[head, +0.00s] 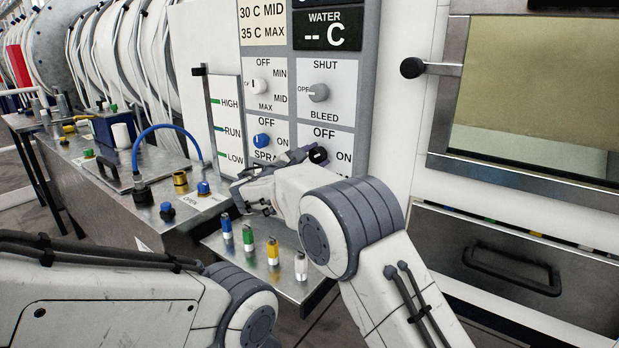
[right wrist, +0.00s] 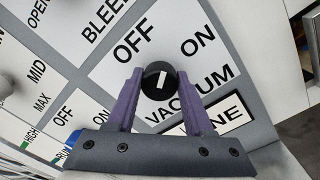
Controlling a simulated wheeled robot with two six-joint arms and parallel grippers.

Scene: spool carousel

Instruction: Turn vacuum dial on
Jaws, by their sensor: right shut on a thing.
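The vacuum dial (right wrist: 158,81) is a small black knob with a white pointer mark, on a white panel square labelled OFF, ON and VACUUM. Its mark points between the OFF and ON words. In the head view the dial (head: 318,155) is partly hidden by my right gripper (head: 304,154). In the right wrist view the two purple fingers of my right gripper (right wrist: 157,88) stand on either side of the dial, shut on it. My left arm shows at the lower left of the head view, with its gripper out of view.
The spray dial (head: 262,140) is blue and sits left of the vacuum dial. A grey bleed knob (head: 318,92) and a white knob (head: 260,86) are above. A drawer (head: 520,265) stands at the right.

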